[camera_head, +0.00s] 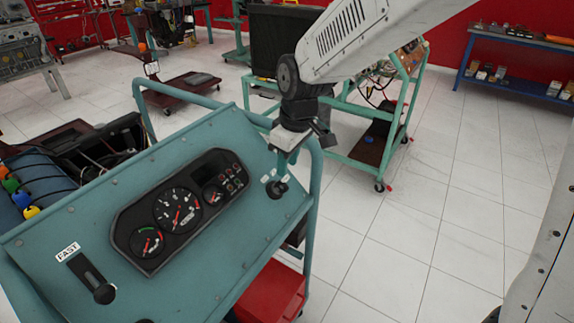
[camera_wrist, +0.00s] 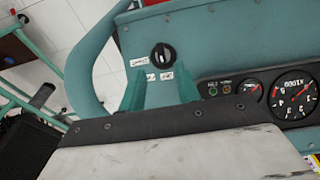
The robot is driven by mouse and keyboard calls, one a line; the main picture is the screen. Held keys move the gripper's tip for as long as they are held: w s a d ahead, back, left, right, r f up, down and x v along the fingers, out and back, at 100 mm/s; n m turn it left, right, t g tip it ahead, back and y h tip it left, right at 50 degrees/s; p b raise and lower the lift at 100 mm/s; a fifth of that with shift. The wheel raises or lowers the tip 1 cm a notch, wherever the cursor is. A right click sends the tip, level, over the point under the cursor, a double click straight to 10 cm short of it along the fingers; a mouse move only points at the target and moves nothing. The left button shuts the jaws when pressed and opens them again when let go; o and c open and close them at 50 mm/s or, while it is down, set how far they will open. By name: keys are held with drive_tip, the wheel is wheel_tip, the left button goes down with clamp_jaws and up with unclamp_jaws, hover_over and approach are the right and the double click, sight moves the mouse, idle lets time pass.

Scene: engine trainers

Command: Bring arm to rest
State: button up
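My arm reaches in from the upper right in the head view and ends above the right side of a teal control panel (camera_head: 95,225). My gripper (camera_head: 279,166) points down at a black rotary switch (camera_head: 277,188) with small white labels. The switch also shows in the wrist view (camera_wrist: 162,57), just beyond and between my two teal fingers (camera_wrist: 160,84). The fingers stand apart with nothing between them. I cannot tell the exact gap between the fingertips and the switch.
The panel carries a gauge cluster (camera_head: 178,212) and a lever (camera_head: 94,282) beside a FAST label. A teal tube rail (camera_head: 314,185) runs along its right edge. A red box (camera_head: 272,291) sits below. Another wheeled engine stand (camera_head: 372,150) is behind; tiled floor at right is clear.

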idle(0.3)
drive_tip(key=s+d+r+m, duration=0.3)
drive_tip(key=s+d, duration=0.4)
drive_tip(key=s, duration=0.1)
drive_tip(key=s+d+r+m+h, duration=0.1)
drive_tip(key=s+d+r+m, duration=0.3)
drive_tip(key=s+d, duration=0.3)
drive_tip(key=s+d+r+m, duration=0.3)
drive_tip(key=s+d, duration=0.4)
drive_tip(key=s, duration=0.4)
drive_tip(key=shift+s+d+r+m+h, duration=0.15)
drive_tip(key=shift+s+d+m+h, duration=0.05)
drive_tip(key=shift+d+m+h, duration=0.1)
